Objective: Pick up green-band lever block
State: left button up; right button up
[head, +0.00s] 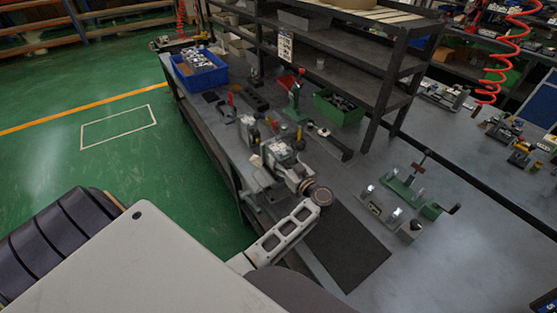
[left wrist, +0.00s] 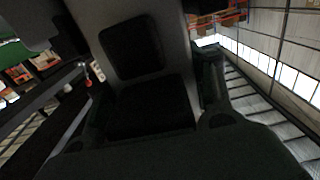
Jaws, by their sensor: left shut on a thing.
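My left gripper (head: 272,168) is over the near part of the bench, and its fingers are shut on a grey block (head: 281,149). The left wrist view is dark; a grey body with black square patches (left wrist: 133,48) fills its middle, very close to the camera. No green band can be made out on the held block, so I cannot confirm that it is the green-band lever block. Part of the block is hidden by the gripper. Small blocks with red and yellow levers (head: 272,124) stand just beyond the gripper. My right gripper does not show.
A blue bin (head: 200,80) of parts sits at the bench's far left end. A green bin (head: 339,113) stands by the dark shelf rack (head: 345,45). Green and grey fixtures (head: 405,188) stand right of a black mat (head: 345,250). The mat looks clear.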

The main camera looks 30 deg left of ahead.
pick_arm(q)
grip_shut()
jog(key=shift+w+r, duration=0.1)
jog(key=shift+r, duration=0.15)
jog(key=shift+r, duration=0.15)
jog(key=shift+r, duration=4.8)
